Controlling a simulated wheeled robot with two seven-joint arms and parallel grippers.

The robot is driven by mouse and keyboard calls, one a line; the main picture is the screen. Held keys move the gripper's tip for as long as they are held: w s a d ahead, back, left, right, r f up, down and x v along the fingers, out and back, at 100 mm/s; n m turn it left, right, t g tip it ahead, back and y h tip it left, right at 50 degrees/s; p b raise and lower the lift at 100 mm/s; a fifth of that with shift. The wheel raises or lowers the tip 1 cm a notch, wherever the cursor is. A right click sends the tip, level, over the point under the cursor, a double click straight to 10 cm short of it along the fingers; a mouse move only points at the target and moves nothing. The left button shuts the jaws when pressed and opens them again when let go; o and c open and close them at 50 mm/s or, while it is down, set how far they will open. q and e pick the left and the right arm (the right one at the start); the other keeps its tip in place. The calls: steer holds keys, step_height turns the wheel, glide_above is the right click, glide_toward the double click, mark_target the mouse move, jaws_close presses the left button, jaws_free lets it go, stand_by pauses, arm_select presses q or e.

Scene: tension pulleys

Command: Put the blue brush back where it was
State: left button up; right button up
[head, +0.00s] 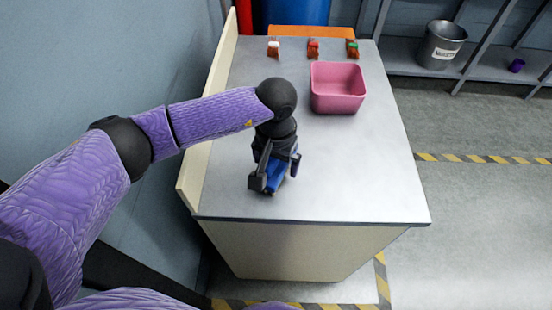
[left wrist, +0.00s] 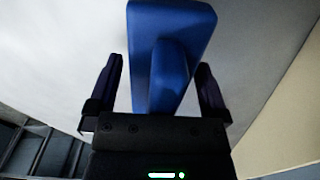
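The blue brush (head: 274,178) is at the near left part of the grey tabletop, partly hidden by my left gripper. My left gripper (head: 273,176) points down over it. In the left wrist view, the blue brush (left wrist: 170,70) has a wide end and a narrower part that lies between the two dark fingers (left wrist: 160,88). Gaps show on both sides of it, wider on the left, so the fingers look open around it. I cannot tell whether the brush touches the tabletop. My right gripper is not in view.
A pink open bin (head: 338,104) stands on the table (head: 370,180) beyond the gripper. Small white-topped (head: 273,48), red-topped (head: 313,47) and green-topped (head: 352,48) objects line the back edge. A cream side panel (head: 197,150) borders the left. The near right tabletop is clear.

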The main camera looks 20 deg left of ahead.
arm_select(q)
step_height(320, 180, up, 12)
steer(key=p, duration=0.4)
steer(key=shift+r, duration=0.15)
